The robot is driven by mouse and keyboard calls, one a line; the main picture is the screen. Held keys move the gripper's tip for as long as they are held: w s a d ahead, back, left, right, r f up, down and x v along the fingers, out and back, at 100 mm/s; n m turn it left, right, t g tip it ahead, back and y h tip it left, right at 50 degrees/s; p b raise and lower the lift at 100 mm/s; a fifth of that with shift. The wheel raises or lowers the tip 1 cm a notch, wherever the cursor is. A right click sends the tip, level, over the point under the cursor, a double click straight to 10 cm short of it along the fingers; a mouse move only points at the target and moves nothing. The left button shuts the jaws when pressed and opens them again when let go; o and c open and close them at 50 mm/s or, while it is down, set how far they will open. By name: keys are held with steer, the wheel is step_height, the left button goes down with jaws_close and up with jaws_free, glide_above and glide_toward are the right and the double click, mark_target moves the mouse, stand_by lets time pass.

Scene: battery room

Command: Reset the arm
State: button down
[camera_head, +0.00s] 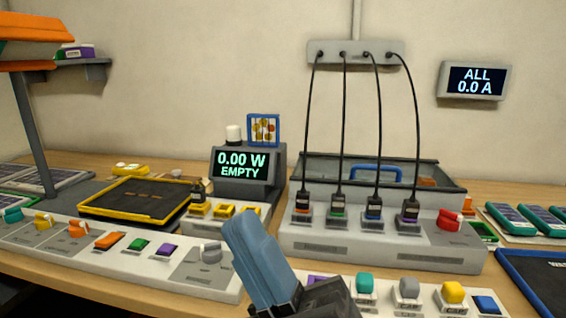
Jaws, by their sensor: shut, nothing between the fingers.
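My gripper (246,224) rises from the bottom centre of the head view. Its two blue fingers lie together, shut with nothing between them, and tilt up to the left. The dark part of my arm below them is cut off by the bottom edge. In the picture, the fingers overlap the gap between the long grey switch strip (160,272) on the left and the charging unit (380,250) on the right. I cannot tell how high they are above the table.
Four black cables hang from a wall strip (356,52) to the charging unit. A yellow-rimmed tray (84,214) is at left, a blue tray (505,262) at right. Little table is clear.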

steer(key=s+d+f+m+t+h+p, duration=0.1)
steer(key=s+d+f+m+h, duration=0.8)
steer(key=m+h, duration=0.25)
steer(key=s+d+f+m+t+h+p, duration=0.1)
steer(key=s+d+f+m+t+h, duration=0.1)
steer(key=s+d+f+m+h, duration=0.7)
steer(key=s+d+f+m+g+h, duration=0.3)
steer(key=s+d, duration=0.3)
steer(key=s, duration=0.2)
steer(key=shift+f+m+g+p, duration=0.35)
steer(key=shift+m+g+p, duration=0.1)
steer(key=shift+g, duration=0.45)
steer(key=c, duration=1.8)
jaws_free()
steer(key=shift+s, duration=0.1)
